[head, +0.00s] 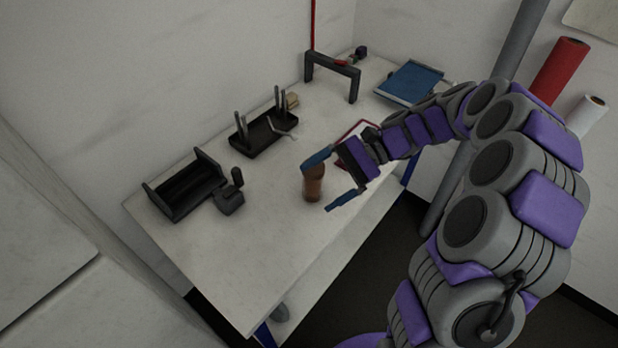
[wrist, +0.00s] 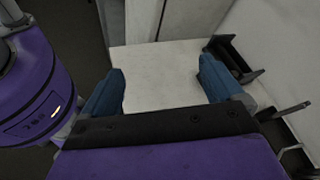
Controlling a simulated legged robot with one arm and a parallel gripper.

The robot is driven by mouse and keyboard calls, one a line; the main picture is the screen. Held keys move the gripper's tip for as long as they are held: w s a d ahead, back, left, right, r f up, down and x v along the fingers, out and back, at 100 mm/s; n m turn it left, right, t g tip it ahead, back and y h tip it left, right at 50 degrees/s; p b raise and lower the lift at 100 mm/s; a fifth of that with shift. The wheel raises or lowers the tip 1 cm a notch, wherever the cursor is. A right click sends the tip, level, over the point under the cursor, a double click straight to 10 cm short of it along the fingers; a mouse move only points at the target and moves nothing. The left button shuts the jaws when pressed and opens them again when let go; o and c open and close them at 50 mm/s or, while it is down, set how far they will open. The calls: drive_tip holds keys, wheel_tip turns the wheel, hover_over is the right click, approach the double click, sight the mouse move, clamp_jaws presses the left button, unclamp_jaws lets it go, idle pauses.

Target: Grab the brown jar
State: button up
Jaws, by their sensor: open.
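The brown jar (head: 313,184) stands upright on the white table near its front edge in the head view. My gripper (head: 329,184) is open, with its blue fingers spread. In the head view one finger overlaps the top of the jar and the other is to the right of it, nearer the table edge. I cannot tell whether a finger touches the jar. In the wrist view my open gripper (wrist: 160,88) shows bare table between its fingers, and the jar is not visible there.
On the white table (head: 250,270) stand a black open holder (head: 185,188), a black tray with upright posts (head: 262,132), a dark arch frame (head: 333,72) and a blue tray (head: 409,83). A red-edged clipboard (head: 357,131) lies behind my gripper. The table's near end is clear.

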sight(313, 181)
drive_tip(key=w+d+f+m+t+y+p, duration=0.3)
drive_tip(key=w+d+f+m+t+y, duration=0.3)
drive_tip(key=w+d+f+m, duration=0.55)
drive_tip(key=w+a+f+n+b, duration=0.1)
drive_tip(key=w+a+b, duration=0.1)
drive_tip(key=a, duration=1.3)
drive_tip(key=shift+a+b, duration=0.4)
drive_tip(key=shift+b, duration=0.35)
drive_tip(key=shift+d+n, duration=0.25)
drive_tip(key=shift+d, duration=0.2)
drive_tip(key=c, duration=0.4)
drive_tip(key=shift+a, duration=0.4)
drive_tip(key=c, duration=0.6)
drive_tip(key=shift+c, duration=0.9)
